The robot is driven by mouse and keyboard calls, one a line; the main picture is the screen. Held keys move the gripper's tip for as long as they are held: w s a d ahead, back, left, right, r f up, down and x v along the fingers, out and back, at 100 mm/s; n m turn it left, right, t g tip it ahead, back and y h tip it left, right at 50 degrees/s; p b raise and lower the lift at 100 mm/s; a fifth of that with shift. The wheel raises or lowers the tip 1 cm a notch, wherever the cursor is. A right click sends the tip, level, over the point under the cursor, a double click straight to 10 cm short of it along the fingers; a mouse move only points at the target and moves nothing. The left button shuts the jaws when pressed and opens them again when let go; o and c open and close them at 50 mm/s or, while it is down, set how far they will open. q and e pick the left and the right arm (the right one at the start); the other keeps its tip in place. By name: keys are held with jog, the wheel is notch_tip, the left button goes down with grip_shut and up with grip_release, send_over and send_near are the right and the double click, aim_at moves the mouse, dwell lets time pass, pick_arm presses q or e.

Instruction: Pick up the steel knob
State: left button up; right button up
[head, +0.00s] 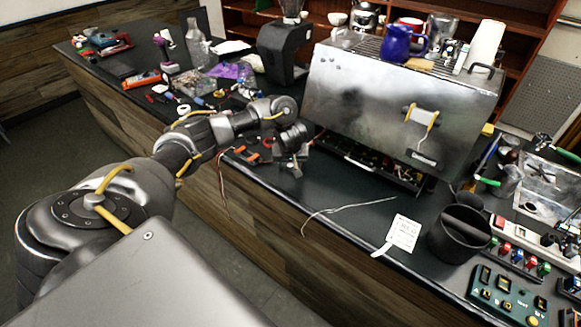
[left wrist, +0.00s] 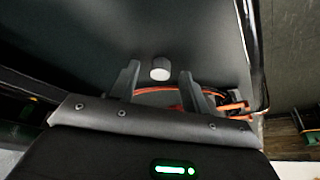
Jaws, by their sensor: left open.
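The steel knob (left wrist: 160,68) is a small, pale grey, short cylinder on the dark counter in the left wrist view. It shows between the tips of my left gripper (left wrist: 160,76), apart from both fingers. The gripper is open and empty. In the head view my left gripper (head: 293,168) is low over the counter's front edge, left of the espresso machine. My right gripper is in neither view.
Orange-red cable parts (head: 246,154) lie beside my left gripper. The steel espresso machine (head: 365,98) stands to its right, with an open tray (head: 372,168) under it. Loose wires (head: 340,209), a white tag (head: 403,233) and a black canister (head: 459,235) lie further right. Tools crowd the far left.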

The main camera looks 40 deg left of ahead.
pick_arm(q)
grip_shut()
dwell(0.3)
